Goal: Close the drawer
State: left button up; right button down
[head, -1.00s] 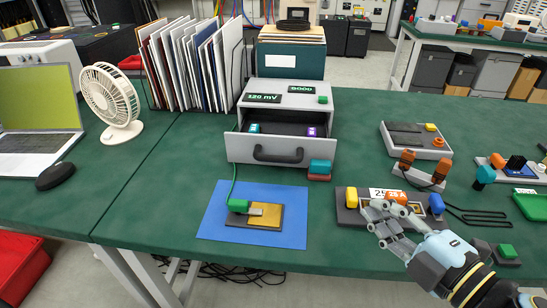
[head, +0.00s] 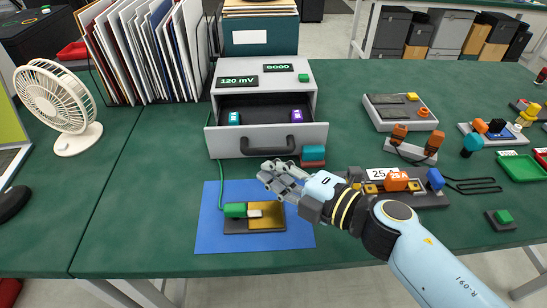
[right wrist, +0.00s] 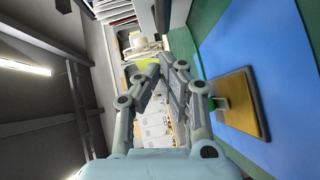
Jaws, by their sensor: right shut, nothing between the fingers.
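The drawer (head: 226,143) is pulled out of the front of a grey cabinet (head: 305,99) on the green table. It has a dark curved handle (head: 270,150) on its front. A teal block (head: 234,118) and a purple block (head: 297,115) lie inside it. My right gripper (head: 268,172) is shut and empty, a little in front of and below the handle, apart from the drawer. In the right wrist view its fingers (right wrist: 165,68) are closed together. My left gripper is not in view.
A blue mat (head: 211,231) with a gold and dark plate (head: 268,220) lies in front of the drawer. A teal and red block (head: 313,155) stands at the drawer's right front corner. A fan (head: 58,98) and upright folders (head: 150,50) stand left. A grey fuse board (head: 435,200) lies right.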

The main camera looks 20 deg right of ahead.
aim_at(297, 129)
jog(key=w, duration=0.2)
jog(key=w+d, duration=0.1)
jog(key=shift+f, duration=0.4)
jog(key=shift+w+d, duration=0.1)
jog(key=shift+w, duration=0.1)
jog(key=w+d, duration=0.1)
jog(key=w, duration=0.3)
jog(key=w+d+b, duration=0.1)
jog(key=w, duration=0.3)
jog(key=w+d+b, duration=0.1)
jog(key=w, duration=0.4)
jog(key=shift+d+f, duration=0.1)
jog(key=shift+d, duration=0.25)
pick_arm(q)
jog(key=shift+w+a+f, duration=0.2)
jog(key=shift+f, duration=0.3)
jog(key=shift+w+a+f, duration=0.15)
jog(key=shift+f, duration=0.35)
pick_arm(e)
jog(key=shift+s, duration=0.2)
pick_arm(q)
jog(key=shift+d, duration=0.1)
pick_arm(e)
jog(key=v, duration=1.2)
jog(key=shift+w, duration=0.1)
